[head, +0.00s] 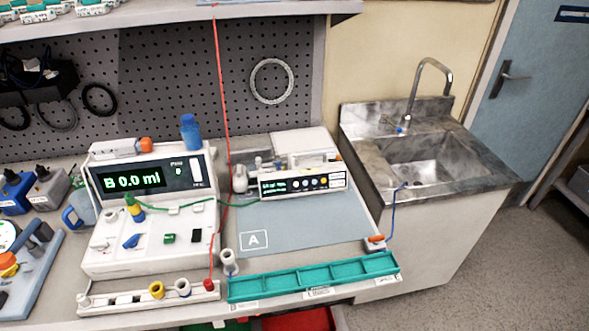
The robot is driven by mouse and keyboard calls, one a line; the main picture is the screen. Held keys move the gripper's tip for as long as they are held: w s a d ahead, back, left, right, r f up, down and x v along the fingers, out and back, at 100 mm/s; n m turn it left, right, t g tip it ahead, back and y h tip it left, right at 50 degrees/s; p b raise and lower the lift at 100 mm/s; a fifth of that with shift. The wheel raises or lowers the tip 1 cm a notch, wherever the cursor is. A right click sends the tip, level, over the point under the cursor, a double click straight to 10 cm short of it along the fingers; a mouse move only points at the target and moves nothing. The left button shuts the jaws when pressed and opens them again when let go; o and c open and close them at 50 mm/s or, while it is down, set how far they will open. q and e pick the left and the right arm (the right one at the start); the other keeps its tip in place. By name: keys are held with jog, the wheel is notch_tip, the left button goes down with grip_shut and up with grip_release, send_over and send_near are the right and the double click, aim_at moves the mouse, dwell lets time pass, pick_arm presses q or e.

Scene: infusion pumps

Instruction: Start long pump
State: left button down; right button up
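A long, slim white pump (303,183) sits at the back of the grey mat marked A (310,222). Its dark front panel has a small lit green display at the left and a row of round buttons, some yellowish, to the right. The display text is too small to read. A green line (182,206) runs from the larger white pump (150,235) on the left towards the slim pump's left end. The larger pump's display reads "B 0.0 ml". Neither of my grippers is in view.
A teal compartment tray (313,278) lies along the bench front. A white rail (150,297) with ring-shaped pieces is left of it. A red line (222,100) hangs from the shelf. A sink (430,160) stands right. The mat's front is clear.

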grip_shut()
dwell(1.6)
